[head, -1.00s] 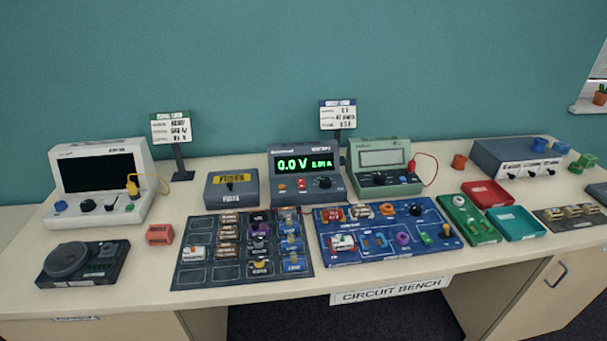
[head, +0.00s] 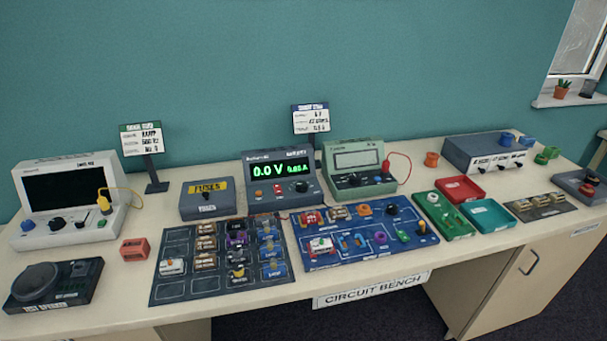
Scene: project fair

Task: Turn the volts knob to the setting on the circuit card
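The dark grey power supply (head: 281,181) stands at the back middle of the bench. Its green display reads 0.0 V, with a smaller current figure beside it. A black knob (head: 301,187) sits at the right of its front panel; its lettering is too small to read. A circuit card (head: 311,120) with a blue header stands on a post behind the supply; its lines are blurred. A second card (head: 141,139) with a green header stands further left. Neither of my grippers is in view.
A blue circuit board (head: 415,252) and a dark parts mat (head: 185,291) lie in front of the supply. A fuse box (head: 207,200) stands left of it, a green meter (head: 359,168) right. An oscilloscope (head: 70,195) is at far left. Bare bench lies along the front edge.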

